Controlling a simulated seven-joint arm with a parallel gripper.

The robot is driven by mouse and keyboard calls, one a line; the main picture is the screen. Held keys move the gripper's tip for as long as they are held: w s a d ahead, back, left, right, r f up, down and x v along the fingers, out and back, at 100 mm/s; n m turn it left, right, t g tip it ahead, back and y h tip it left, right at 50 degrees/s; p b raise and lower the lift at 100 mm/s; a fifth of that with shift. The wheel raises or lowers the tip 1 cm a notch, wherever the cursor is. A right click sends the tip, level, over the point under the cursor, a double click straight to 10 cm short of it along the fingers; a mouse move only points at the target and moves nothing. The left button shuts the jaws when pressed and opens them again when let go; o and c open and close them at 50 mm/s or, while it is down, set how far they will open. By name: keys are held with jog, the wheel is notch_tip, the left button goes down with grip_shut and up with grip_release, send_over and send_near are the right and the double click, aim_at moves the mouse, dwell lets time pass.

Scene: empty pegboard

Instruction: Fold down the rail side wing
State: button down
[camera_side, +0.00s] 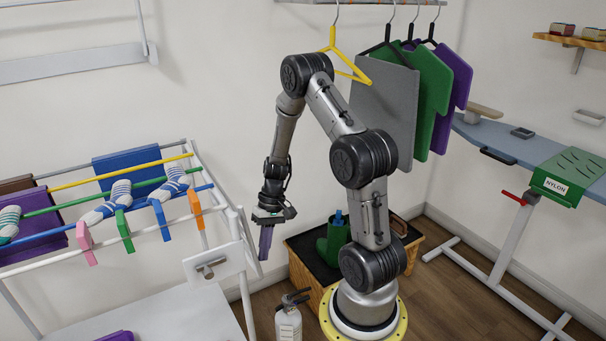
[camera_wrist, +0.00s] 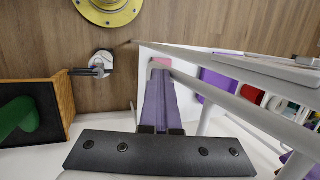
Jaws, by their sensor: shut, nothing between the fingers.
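A white drying rack (camera_side: 196,165) with coloured rails stands at the left in the side view. At its right end, white bars slope down to the right, and a white plate with a small grey fitting (camera_side: 212,265) sits below. I cannot tell for sure which part is the side wing. My gripper (camera_side: 264,255) points down just right of these bars, with its purple fingers shut and empty. In the wrist view the shut fingers (camera_wrist: 158,72) are over a white surface, left of a long white bar (camera_wrist: 230,108). Contact with the bar cannot be made out.
Socks (camera_side: 165,190) and coloured clips hang on the rails. A wooden box with a green boot (camera_side: 333,240) and a fire extinguisher (camera_side: 288,322) stand near my base. Hangers with boards (camera_side: 385,110) hang behind my arm. An ironing board (camera_side: 510,145) is at the right.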

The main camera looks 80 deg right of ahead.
jog(key=shift+w+a+f, duration=0.15)
jog(key=shift+w+a, duration=0.2)
jog(key=shift+a, duration=0.05)
dwell(0.4)
jog(key=s+d+r, duration=0.1)
jog(key=s+d, duration=0.7)
jog(key=d, duration=0.3)
jog(key=w+a+r+n+t, duration=0.1)
jog(key=w+a+r, duration=0.1)
jog(key=r, duration=0.4)
jog(key=w+a+r, duration=0.2)
jog(key=a+r, duration=0.1)
jog(key=r, duration=0.2)
jog(key=w+a+f, duration=0.4)
jog(key=a+f, duration=0.2)
jog(key=f, duration=0.3)
jog(key=shift+n+h, duration=0.3)
jog(key=shift+h, duration=0.1)
jog(key=shift+w+f, duration=0.1)
jog(key=shift+f, duration=0.05)
